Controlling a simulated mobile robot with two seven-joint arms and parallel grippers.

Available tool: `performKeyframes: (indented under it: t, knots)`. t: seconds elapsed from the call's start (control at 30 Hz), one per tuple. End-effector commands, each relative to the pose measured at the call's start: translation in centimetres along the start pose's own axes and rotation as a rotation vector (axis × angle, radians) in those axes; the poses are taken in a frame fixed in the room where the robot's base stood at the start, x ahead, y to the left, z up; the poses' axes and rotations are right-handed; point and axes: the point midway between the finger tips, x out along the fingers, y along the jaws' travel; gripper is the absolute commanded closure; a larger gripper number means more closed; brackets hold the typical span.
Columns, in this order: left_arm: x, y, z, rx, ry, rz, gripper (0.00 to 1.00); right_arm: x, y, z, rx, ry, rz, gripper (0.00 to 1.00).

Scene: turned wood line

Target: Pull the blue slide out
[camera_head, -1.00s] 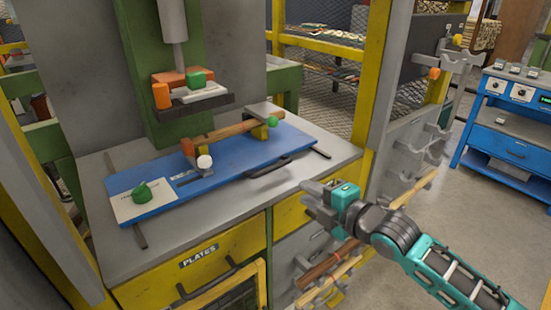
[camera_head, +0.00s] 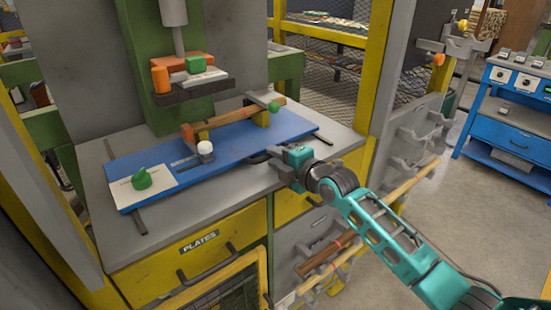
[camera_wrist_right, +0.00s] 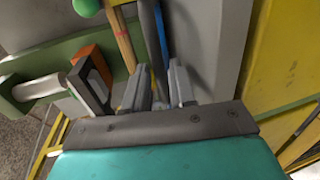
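The blue slide (camera_head: 235,145) is a flat blue board on the grey worktop, with a white plate and green knob (camera_head: 141,180) at its left end. A wooden rod (camera_head: 225,119) rests on supports above it. My right gripper (camera_head: 279,165) is at the slide's front edge, by the dark handle (camera_head: 256,159), which it partly hides. In the right wrist view the two fingers (camera_wrist_right: 163,88) stand apart, and a dark bar runs up between them beside the slide's blue edge (camera_wrist_right: 161,35). I cannot tell whether they touch the bar. My left gripper is not in view.
A press head with orange and green parts (camera_head: 190,72) hangs above the slide. A yellow post (camera_head: 372,70) stands to the right. Below the worktop are a yellow PLATES drawer (camera_head: 195,245) and rods on side brackets (camera_head: 325,262).

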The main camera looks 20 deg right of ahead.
Motion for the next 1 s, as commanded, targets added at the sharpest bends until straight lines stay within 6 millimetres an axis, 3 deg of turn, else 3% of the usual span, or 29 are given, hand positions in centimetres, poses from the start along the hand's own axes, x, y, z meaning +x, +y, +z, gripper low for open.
performKeyframes:
  t: [0.37, 0.67, 1.0]
  knots:
    - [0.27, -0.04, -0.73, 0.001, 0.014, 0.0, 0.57, 0.62, 0.02, -0.04, -0.001, 0.0, 0.0, 0.75]
    - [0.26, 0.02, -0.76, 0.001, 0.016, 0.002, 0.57, 0.59, 0.01, -0.03, -0.001, 0.0, 0.0, 1.0]
    - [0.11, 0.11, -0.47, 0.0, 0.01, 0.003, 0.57, 0.58, 0.0, -0.02, -0.001, 0.0, 0.0, 1.0]
